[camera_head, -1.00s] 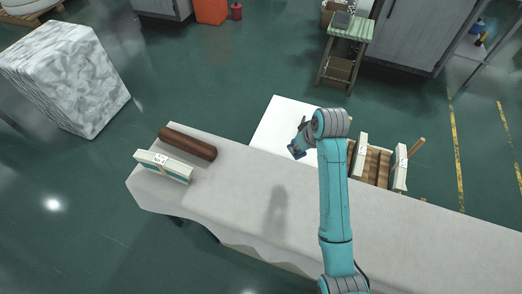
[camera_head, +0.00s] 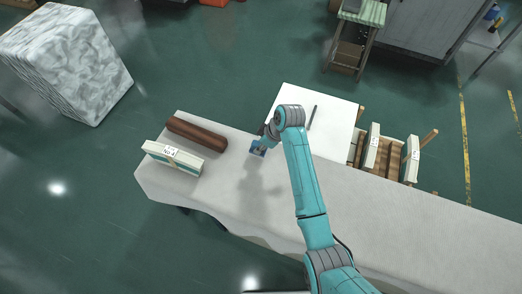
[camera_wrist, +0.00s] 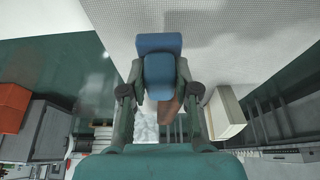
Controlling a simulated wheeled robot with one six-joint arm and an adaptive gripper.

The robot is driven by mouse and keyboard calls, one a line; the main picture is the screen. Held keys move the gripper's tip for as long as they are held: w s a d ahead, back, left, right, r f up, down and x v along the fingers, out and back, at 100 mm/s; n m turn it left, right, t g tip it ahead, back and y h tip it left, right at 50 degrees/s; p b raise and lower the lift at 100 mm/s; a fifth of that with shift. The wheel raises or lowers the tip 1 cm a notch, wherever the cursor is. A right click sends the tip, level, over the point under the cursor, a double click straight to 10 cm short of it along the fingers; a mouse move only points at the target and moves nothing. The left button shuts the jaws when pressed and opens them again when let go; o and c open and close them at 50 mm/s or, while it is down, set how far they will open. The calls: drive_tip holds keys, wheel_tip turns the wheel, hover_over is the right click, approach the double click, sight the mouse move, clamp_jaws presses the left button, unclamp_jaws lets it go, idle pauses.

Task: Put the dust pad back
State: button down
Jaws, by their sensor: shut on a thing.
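My gripper (camera_wrist: 160,82) is shut on a blue pad (camera_wrist: 160,42), which sits between its fingers in the wrist view. I take it to be the dust pad. In the head view the pad (camera_head: 258,149) shows as a small blue patch at the end of my arm, over the far edge of the long cloth-covered table (camera_head: 400,215). A shadow lies on the cloth below it, and the pad looks raised above the cloth. The gripper's fingers are mostly hidden behind my wrist there.
A brown roll (camera_head: 197,134) and a pale box labelled No.4 (camera_head: 172,160) lie at the table's left end. A white surface (camera_head: 340,112) with a dark stick (camera_head: 313,116) adjoins its far side. A wooden rack with pale boxes (camera_head: 373,147) stands to the right. The table's middle is clear.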

drive_tip(key=shift+f, duration=1.9)
drive_tip(key=shift+f, duration=0.1)
drive_tip(key=c, duration=0.9)
unclamp_jaws()
drive_tip(key=shift+o, duration=0.2)
drive_tip(key=v, duration=1.2)
